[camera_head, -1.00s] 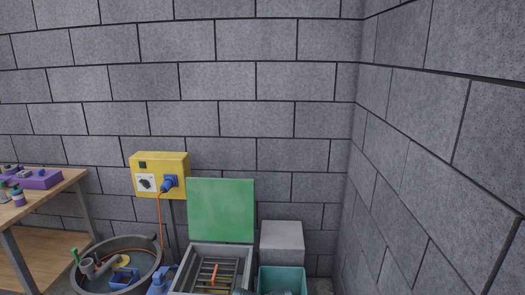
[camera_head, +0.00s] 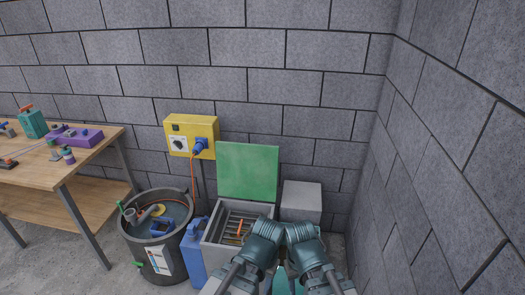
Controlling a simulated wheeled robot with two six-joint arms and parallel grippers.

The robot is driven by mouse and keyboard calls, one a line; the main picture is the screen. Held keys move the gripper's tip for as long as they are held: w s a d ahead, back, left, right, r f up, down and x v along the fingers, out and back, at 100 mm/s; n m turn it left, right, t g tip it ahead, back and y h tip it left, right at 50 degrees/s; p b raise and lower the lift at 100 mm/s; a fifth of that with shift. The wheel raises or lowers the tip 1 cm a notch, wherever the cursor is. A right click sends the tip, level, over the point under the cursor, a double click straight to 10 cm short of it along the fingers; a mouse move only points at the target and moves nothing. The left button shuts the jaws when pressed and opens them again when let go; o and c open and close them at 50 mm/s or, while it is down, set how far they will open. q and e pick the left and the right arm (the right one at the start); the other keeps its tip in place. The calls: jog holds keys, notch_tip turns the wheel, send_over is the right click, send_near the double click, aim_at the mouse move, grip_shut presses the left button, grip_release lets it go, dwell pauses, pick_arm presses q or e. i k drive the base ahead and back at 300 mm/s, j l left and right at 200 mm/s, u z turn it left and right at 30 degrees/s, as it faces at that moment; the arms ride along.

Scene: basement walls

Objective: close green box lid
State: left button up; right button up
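The green lid (camera_head: 248,172) stands open, nearly upright, at the back of a light grey box (camera_head: 213,235) against the block wall. The box's inside shows dark slats and an orange item (camera_head: 240,228). My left arm's end (camera_head: 264,232) covers the right front part of the box in the picture. My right arm's end (camera_head: 303,234) is beside it, to the right of the box. The two ends are close together. No fingers can be made out on either, so I cannot see whether they are open or shut. The lid itself is unobstructed.
A grey block (camera_head: 301,200) stands right of the box. A blue can (camera_head: 196,252) and a dark bucket (camera_head: 185,255) with tools stand left. A yellow switch box (camera_head: 190,125) is behind. A wooden workbench (camera_head: 85,160) is at left. A wall closes the right side.

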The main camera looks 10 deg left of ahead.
aim_at(244, 171)
jog(key=i+l, duration=0.15)
jog(key=i, duration=1)
